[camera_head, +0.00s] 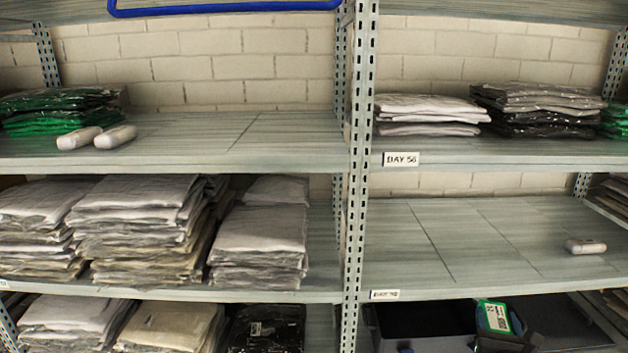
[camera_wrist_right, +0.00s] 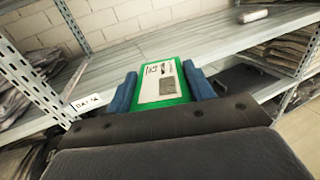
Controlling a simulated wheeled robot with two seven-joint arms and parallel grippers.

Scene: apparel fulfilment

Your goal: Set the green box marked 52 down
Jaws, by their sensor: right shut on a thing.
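The green box (camera_head: 494,317) shows at the lower right of the head view, with a white label on its face. The right wrist view shows the green box (camera_wrist_right: 184,94) from close by, its printed label facing the camera. I cannot read the number on it. My right gripper (camera_head: 503,330) is shut on the box. Its two blue fingers (camera_wrist_right: 162,90) press on the box's left and right sides. The box is held in front of the shelving, below the edge of the right middle shelf (camera_head: 450,240) in the head view.
The right middle shelf is mostly bare, with a small white rounded item (camera_head: 586,246) at its right. Bagged garment stacks (camera_head: 140,230) fill the left middle shelf. A perforated metal post (camera_head: 357,180) divides the bays. The upper right shelf carries a tag (camera_head: 401,159) and folded stacks (camera_head: 428,113).

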